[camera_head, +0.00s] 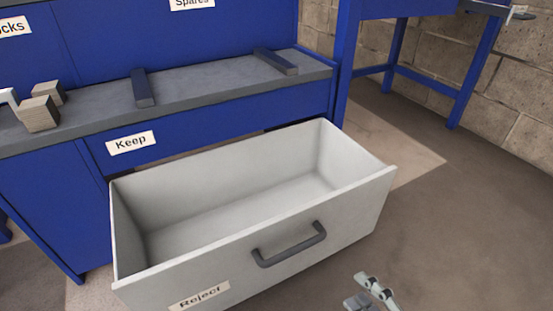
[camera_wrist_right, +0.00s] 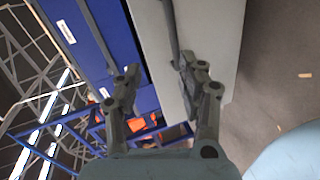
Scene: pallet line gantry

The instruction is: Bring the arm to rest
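My right gripper (camera_head: 368,291) is at the bottom edge of the head view, in front of and below the open drawer. In the right wrist view the same gripper (camera_wrist_right: 158,82) has its two fingers apart with nothing between them. The drawer (camera_head: 345,205), light grey and labelled Reject, is pulled out and looks empty inside. Its dark handle (camera_head: 290,247) is apart from the gripper in the head view. In the right wrist view the drawer front (camera_wrist_right: 222,35) and handle (camera_wrist_right: 172,30) lie beyond the fingers.
A blue workbench (camera_head: 50,195) with a grey ledge (camera_head: 200,90) stands behind the drawer. Wooden blocks (camera_head: 40,113) and two dark bars (camera_head: 142,88) (camera_head: 275,61) lie on the ledge. A blue table frame (camera_head: 470,70) is at the back right. The floor (camera_head: 470,220) right of the drawer is clear.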

